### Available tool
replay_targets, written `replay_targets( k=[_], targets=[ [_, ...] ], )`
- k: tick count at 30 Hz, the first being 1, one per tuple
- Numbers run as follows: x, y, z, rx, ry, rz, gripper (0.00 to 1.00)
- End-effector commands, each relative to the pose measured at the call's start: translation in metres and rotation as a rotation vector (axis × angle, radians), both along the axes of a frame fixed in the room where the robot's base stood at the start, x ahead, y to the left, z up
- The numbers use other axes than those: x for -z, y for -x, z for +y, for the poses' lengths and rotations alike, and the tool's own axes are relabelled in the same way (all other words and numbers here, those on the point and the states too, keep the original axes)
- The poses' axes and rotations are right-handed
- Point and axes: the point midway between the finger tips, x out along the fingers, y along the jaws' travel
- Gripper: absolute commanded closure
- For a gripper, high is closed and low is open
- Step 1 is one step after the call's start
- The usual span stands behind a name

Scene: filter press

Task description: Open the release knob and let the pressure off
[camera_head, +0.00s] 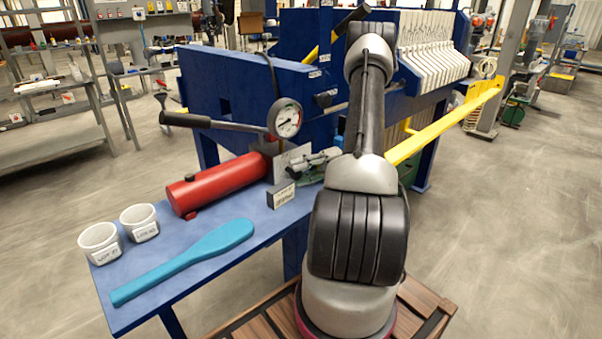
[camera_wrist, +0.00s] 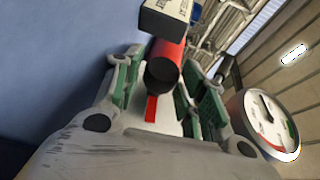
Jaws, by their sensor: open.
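A dark round knob (camera_wrist: 163,76) shows in the wrist view, with a red strip (camera_wrist: 151,108) below it and red behind it. It looks like the release knob. My gripper (camera_wrist: 162,88) is open, with one green-padded finger on each side of the knob; I cannot tell whether either touches it. In the head view my gripper (camera_head: 307,163) is beside the right end of the red pump cylinder (camera_head: 218,183), and the knob is hidden there. The pressure gauge (camera_head: 288,121) stands above the pump; its dial (camera_wrist: 268,120) is at right in the wrist view, its reading unclear.
A black-ended pump lever (camera_head: 205,122) extends left from the gauge. A small label block (camera_head: 281,195) stands by my gripper. Two white pots (camera_head: 100,242) and a blue paddle (camera_head: 185,262) lie on the blue bench. The blue press frame (camera_head: 225,85) and a yellow bar (camera_head: 445,123) are behind.

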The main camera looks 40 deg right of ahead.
Motion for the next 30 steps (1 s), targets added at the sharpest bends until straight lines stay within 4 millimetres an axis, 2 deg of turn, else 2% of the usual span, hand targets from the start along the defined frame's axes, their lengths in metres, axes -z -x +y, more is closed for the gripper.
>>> replay_targets(
  k=[5, 12, 18, 23, 30],
  targets=[
    [-0.002, 0.005, -0.015, 0.002, 0.000, -0.001, 0.59],
    [-0.007, 0.021, -0.066, 0.004, 0.002, -0.002, 0.59],
    [-0.010, 0.033, -0.100, 0.002, 0.001, 0.000, 0.59],
    [-0.012, 0.037, -0.112, 0.000, 0.001, 0.001, 0.59],
    [-0.013, 0.038, -0.114, 0.000, 0.000, 0.001, 0.59]
  ],
)
